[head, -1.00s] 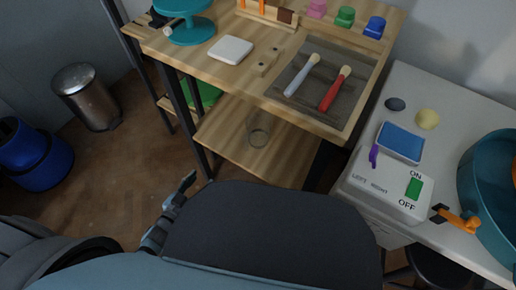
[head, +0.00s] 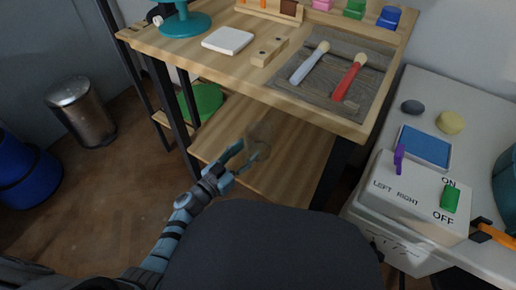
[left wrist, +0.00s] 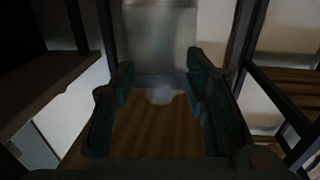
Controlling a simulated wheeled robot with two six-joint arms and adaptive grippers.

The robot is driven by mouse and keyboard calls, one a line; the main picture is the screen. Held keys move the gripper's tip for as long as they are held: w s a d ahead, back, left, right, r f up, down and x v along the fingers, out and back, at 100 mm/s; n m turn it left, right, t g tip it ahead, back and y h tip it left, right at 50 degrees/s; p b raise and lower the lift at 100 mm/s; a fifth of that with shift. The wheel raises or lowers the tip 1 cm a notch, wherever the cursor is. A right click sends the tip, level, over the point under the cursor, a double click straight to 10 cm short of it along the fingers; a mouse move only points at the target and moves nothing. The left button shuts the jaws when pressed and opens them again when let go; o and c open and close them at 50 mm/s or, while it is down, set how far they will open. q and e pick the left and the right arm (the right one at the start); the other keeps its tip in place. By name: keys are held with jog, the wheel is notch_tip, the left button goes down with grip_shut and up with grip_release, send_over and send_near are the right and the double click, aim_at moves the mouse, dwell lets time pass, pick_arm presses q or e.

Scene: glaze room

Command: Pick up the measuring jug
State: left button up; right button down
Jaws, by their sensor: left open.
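The measuring jug (head: 261,134) is a clear, see-through vessel on the lower wooden shelf of the table. It is faint against the wood. My left gripper (head: 245,154) is open and reaches in over the front of that shelf, with its fingertips close to the jug. In the left wrist view a pale, see-through shape, apparently the jug (left wrist: 160,45), stands ahead between the two open fingers. The view is dark, and I cannot tell whether the fingers touch it. My right gripper is not in view.
The lower shelf (head: 285,168) lies under the tabletop (head: 225,66), between dark legs (head: 168,110). A green round thing (head: 203,101) is at the shelf's left. A white cabinet with a switch box (head: 415,195) stands at right. A metal bin (head: 82,112) stands on the floor at left.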

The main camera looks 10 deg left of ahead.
pick_arm(q)
grip_shut()
jog(key=shift+r, duration=0.1)
dwell(0.5)
